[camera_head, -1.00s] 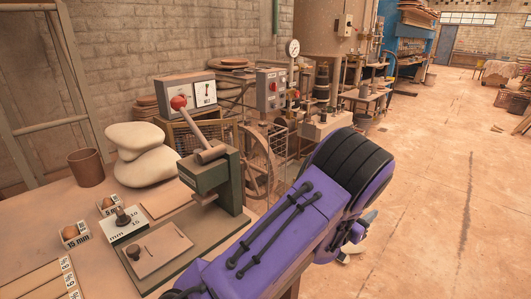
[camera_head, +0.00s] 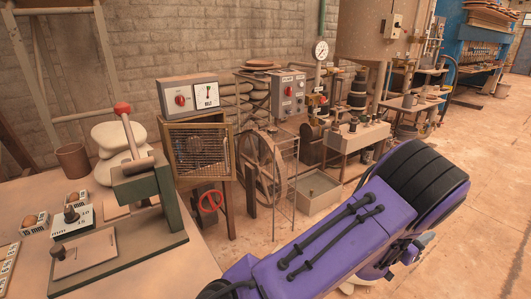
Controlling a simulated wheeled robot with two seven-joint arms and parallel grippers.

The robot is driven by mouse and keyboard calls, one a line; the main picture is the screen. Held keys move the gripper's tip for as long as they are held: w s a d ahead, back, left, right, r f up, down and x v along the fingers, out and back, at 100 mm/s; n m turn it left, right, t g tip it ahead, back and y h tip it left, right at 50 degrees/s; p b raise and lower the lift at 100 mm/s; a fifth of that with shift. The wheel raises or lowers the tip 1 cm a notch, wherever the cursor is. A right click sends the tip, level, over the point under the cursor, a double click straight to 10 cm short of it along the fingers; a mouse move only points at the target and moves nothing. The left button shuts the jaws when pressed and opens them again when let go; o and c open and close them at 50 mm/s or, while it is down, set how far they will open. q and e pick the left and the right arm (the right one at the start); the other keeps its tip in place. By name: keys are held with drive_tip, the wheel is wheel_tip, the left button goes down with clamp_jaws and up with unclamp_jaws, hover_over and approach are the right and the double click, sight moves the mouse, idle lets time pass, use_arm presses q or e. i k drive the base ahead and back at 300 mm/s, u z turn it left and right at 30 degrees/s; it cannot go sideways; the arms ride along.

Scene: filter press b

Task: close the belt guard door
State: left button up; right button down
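The belt guard door appears to be the thin wire-mesh panel (camera_head: 284,180) near the middle. It stands upright beside a large spoked wheel (camera_head: 262,165) and sticks out toward me, so the wheel is partly uncovered.
A bench with a green lever press (camera_head: 160,200) fills the lower left. A mesh-fronted box (camera_head: 197,152) with a red handwheel (camera_head: 210,201) stands left of the wheel. A grey tray (camera_head: 318,192) sits right of the panel. The floor at the right is clear.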

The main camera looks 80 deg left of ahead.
sight(230, 125)
drive_tip(key=u, duration=0.4)
drive_tip(key=i, duration=1)
drive_tip(key=u, duration=1.5)
drive_tip(key=i, duration=0.65)
drive_tip(key=u, duration=0.7)
